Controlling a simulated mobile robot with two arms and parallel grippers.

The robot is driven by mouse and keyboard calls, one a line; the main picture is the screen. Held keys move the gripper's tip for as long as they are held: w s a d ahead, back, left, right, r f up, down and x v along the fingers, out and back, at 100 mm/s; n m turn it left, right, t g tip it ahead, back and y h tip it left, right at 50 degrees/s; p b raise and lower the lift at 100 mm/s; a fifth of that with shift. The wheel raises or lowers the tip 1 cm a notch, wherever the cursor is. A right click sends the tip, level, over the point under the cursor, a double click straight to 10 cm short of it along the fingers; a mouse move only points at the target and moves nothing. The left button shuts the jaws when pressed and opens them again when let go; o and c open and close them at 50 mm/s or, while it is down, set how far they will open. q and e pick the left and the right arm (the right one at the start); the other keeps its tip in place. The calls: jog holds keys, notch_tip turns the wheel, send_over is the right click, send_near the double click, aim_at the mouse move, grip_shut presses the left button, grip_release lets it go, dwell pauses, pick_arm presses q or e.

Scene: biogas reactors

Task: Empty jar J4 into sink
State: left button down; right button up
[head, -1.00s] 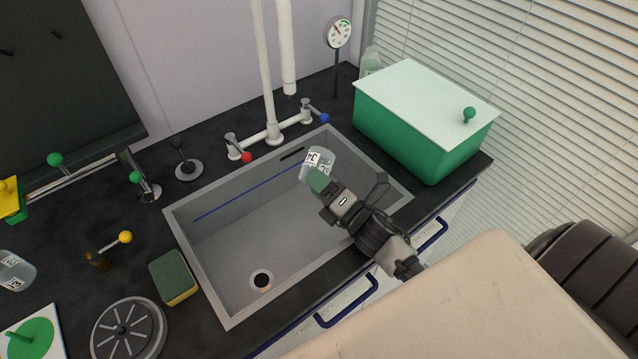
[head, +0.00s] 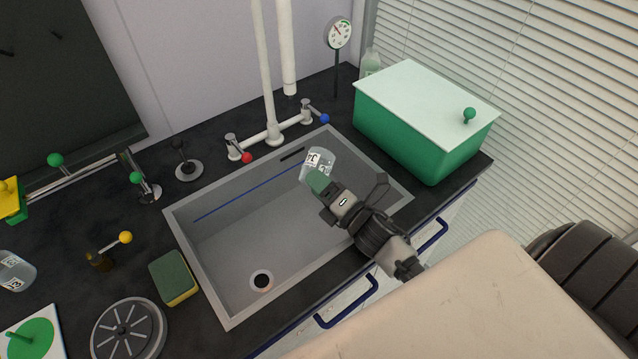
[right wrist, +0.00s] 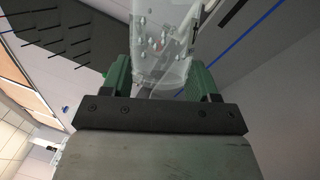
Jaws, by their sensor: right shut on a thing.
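The clear jar J4 (head: 319,161), with a white label, is held in the air over the right part of the grey sink (head: 215,238). My right gripper (head: 320,182) is shut on it, with green fingers on either side. The jar looks tilted in the head view. In the right wrist view the jar (right wrist: 163,45) stands between the green fingers of my right gripper (right wrist: 160,82). It is see-through, with small specks showing; I cannot tell how much is inside. The sink floor looks bare around the drain (head: 261,281). My left gripper is out of view.
A white tap (head: 268,100) with red and blue handles stands behind the sink. A green box with a pale lid (head: 425,98) is close on the right. A sponge (head: 173,278) and another jar (head: 15,271) are on the left.

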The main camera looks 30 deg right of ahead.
aim_at(319, 166)
jog(key=shift+r, duration=0.15)
